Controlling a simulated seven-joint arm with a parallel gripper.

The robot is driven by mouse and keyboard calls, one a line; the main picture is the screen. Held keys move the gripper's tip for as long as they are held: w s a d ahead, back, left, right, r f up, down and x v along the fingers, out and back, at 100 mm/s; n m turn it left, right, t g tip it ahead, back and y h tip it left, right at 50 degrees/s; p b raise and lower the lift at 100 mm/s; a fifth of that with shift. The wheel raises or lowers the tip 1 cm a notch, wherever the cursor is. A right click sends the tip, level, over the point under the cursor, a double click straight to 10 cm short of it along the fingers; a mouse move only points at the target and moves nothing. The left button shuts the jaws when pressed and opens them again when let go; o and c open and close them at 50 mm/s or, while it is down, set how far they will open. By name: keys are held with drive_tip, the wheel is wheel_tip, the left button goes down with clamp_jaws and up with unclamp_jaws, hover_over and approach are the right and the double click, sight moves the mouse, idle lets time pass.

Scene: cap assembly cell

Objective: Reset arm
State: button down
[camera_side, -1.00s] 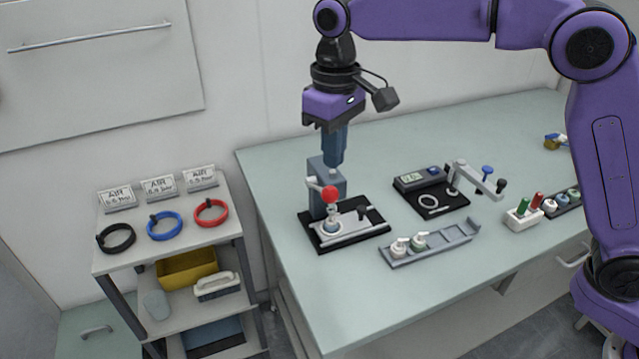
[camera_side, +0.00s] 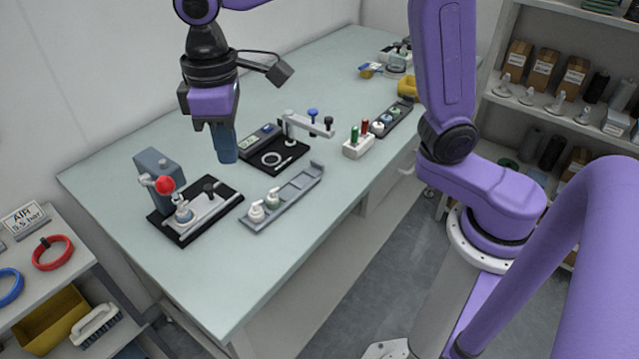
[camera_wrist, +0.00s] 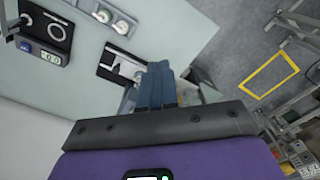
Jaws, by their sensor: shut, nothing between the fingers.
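My gripper (camera_side: 224,146) is shut and empty, its blue fingers pointing down over the table, to the right of the press fixture in the side view. In the wrist view its blue fingers (camera_wrist: 157,84) are together with nothing between them. The press fixture (camera_side: 160,182) has a grey block, a red knob and a black base plate. A pump-topped white bottle part (camera_side: 184,213) sits in it. In the wrist view the fingers partly hide this fixture (camera_wrist: 115,65).
A white rack (camera_side: 357,147) holds green and red items. The table's front (camera_side: 270,280) is clear.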

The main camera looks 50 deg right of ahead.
drive_tip(key=s+d+f+n, duration=0.2)
drive_tip(key=s+d+f, duration=0.1)
drive_tip(key=s+d, duration=0.6)
drive_tip(key=s+d+f+n, duration=0.2)
drive_tip(key=s+d+f, duration=0.2)
drive_tip(key=s+d, duration=0.6)
drive_tip(key=shift+s, duration=0.9)
